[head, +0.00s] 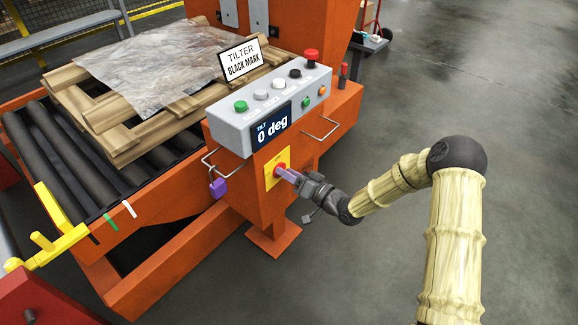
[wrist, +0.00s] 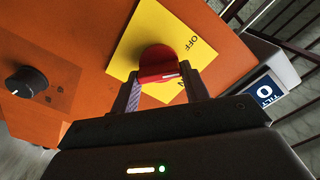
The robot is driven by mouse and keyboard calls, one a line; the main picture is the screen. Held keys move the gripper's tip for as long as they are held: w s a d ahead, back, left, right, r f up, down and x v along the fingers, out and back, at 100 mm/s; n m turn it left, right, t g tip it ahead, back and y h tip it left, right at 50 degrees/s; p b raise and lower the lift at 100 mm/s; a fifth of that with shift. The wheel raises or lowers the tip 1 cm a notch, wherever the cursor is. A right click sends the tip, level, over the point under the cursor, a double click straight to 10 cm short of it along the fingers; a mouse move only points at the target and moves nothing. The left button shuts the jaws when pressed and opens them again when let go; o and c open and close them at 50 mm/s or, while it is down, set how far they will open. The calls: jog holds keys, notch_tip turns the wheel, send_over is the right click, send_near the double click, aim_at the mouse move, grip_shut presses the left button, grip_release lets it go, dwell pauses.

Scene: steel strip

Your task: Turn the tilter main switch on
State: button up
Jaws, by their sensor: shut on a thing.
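The main switch is a red rotary knob (head: 280,170) on a yellow plate (head: 285,157), on the front of the orange tilter post (head: 250,190). In the wrist view the red knob (wrist: 157,62) sits between the fingers of my gripper (wrist: 162,84), which is shut on it. The yellow plate (wrist: 142,36) reads OFF, and part of a second label, ending in N, shows beside a finger. A short white mark is on the knob's grip, near the partly hidden label; I cannot tell exactly where it points. My gripper (head: 290,176) reaches the knob from the right.
Above the switch is a grey console (head: 268,103) with several buttons and a display (head: 272,128) reading 0 deg. A purple padlock (head: 218,188) hangs left of the switch. A black knob (wrist: 27,82) is at the wrist view's left. Open floor (head: 400,90) lies right.

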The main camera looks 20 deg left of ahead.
jog(key=m+p, duration=0.2)
jog(key=m, duration=0.2)
jog(key=m+p, duration=0.2)
jog(key=m, duration=0.3)
jog(key=shift+w+d+f+m, duration=0.1)
jog(key=shift+f+m, duration=0.1)
jog(key=shift+m, duration=0.1)
jog(key=o, duration=1)
jog(key=p+v, duration=0.2)
jog(key=v, duration=1.5)
jog(key=shift+d+p, duration=0.2)
jog(key=shift+p, duration=0.15)
